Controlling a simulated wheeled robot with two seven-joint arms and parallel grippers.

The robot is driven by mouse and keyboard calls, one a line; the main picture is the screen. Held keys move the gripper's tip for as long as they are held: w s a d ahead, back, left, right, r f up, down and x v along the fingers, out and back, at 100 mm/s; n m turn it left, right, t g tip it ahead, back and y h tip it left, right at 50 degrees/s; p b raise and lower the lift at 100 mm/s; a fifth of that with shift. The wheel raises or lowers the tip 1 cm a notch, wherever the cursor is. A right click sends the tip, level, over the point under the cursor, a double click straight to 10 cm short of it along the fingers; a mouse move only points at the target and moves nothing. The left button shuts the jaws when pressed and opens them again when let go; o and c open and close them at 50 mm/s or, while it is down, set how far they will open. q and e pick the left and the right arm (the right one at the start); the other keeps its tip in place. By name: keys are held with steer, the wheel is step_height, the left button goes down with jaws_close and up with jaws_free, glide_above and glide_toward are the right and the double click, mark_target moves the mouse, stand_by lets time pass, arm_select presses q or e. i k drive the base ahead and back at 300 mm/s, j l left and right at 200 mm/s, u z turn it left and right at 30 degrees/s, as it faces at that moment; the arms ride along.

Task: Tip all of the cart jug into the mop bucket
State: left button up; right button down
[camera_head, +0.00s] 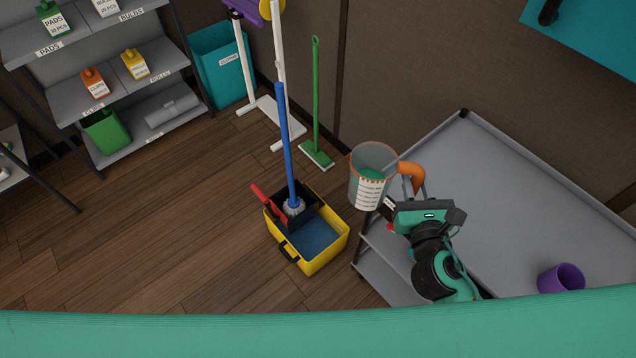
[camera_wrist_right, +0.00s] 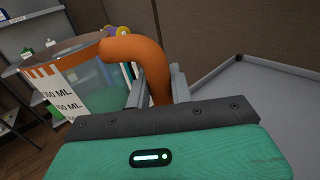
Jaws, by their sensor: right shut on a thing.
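The clear jug (camera_head: 371,172) has an orange handle, a white label and green stuff inside. It is roughly upright in the air, at the cart's left edge and to the right of the mop bucket. My right gripper (camera_head: 408,192) is shut on the jug's orange handle; the handle also shows in the right wrist view (camera_wrist_right: 140,55), beside the jug's body (camera_wrist_right: 70,88). The yellow mop bucket (camera_head: 322,262) stands on the floor with blue-looking contents, a blue-handled mop (camera_head: 287,145) and a red-handled wringer (camera_head: 270,204). My left gripper is out of view.
The grey cart (camera_head: 500,190) is at the right, with a purple cup (camera_head: 561,278) on it. A green broom (camera_head: 316,100) stands behind the bucket. Shelves (camera_head: 125,75) and a teal bin (camera_head: 222,65) are at the back left. Floor left of the bucket is clear.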

mark_target(313, 237)
steer(key=i+j+z, duration=0.1)
steer(key=j+z, duration=0.15)
steer(key=z, duration=0.2)
steer(key=j+z, duration=0.25)
steer(key=z, duration=0.25)
steer(key=j+z, duration=0.25)
steer(key=j, duration=0.45)
steer(key=j+z, duration=0.3)
steer(key=j, duration=0.45)
steer(key=k+j, duration=0.1)
steer(key=j, duration=1.2)
steer(key=k+j+z, duration=0.1)
steer(key=j, duration=0.5)
steer(key=k+j, duration=0.15)
steer(key=j, duration=0.5)
